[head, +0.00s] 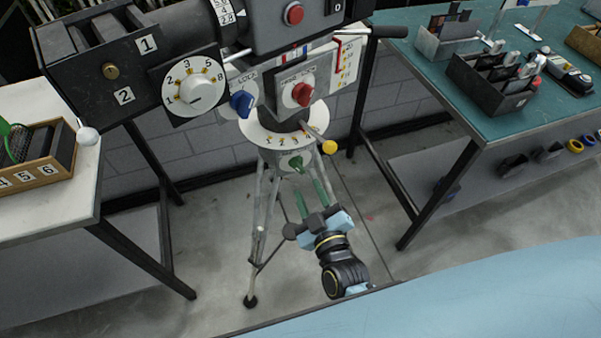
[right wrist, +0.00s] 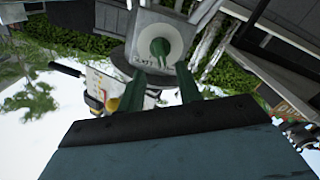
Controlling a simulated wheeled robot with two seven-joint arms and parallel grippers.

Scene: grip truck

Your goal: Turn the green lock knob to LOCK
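The green lock knob (head: 295,163) sits on a pale round plate on the small grey box under the camera head, at the top of the tripod. In the right wrist view the knob (right wrist: 160,48) is centred on its white disc (right wrist: 176,42); the lettering is too small to read. My right gripper (head: 311,185) is below the knob in the head view, its two green fingers apart. In the right wrist view the gripper (right wrist: 160,70) is open, with the knob ahead between the fingertips; I cannot tell if they touch it. My left gripper is out of view.
A red knob (head: 302,94), a blue knob (head: 241,103) and a yellow ball-ended lever (head: 329,147) are close above the green knob. The tripod legs (head: 258,222) stand below. A white table (head: 83,196) is left, a green-topped bench (head: 484,128) right.

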